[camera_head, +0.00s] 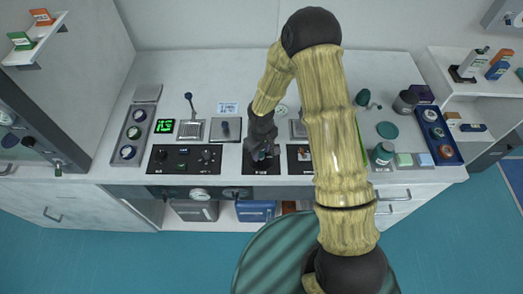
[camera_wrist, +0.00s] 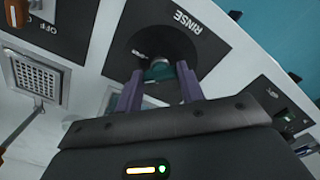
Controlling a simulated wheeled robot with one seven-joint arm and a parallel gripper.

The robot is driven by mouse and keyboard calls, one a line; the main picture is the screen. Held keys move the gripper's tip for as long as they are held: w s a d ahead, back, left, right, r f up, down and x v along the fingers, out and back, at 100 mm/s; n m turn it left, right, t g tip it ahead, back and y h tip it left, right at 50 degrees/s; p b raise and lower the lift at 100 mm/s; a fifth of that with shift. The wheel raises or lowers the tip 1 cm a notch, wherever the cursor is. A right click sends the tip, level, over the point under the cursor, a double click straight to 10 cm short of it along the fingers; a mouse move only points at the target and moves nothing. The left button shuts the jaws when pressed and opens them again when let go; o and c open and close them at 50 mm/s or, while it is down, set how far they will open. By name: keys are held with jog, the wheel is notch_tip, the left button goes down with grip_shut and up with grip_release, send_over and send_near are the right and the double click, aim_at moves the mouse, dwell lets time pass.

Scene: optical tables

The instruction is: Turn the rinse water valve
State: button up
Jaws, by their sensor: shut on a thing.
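The rinse water valve (camera_wrist: 158,70) is a small teal knob on a black panel marked RINSE (camera_wrist: 200,45), seen in the wrist view. My gripper (camera_wrist: 160,80) reaches to it with two purple fingers, one on each side, and is shut on the knob. In the head view my gripper (camera_head: 262,150) is over the black panel (camera_head: 260,168) at the front middle of the counter. The fingers and wrist hide most of the valve there.
A black control panel (camera_head: 185,159) lies left of the valve panel, and another (camera_head: 299,158) lies right of it.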

aim_at(261, 152)
jog(key=n, duration=0.4)
jog(key=shift+n, duration=0.3)
jog(key=n, duration=0.4)
jog(key=shift+r+n+p, duration=0.1)
jog(key=shift+n+p, duration=0.2)
jog(key=shift+w, duration=0.1)
jog(key=o, duration=1)
notch_tip(261, 152, up, 17)
jog(key=b, duration=0.1)
jog(key=shift+r, duration=0.2)
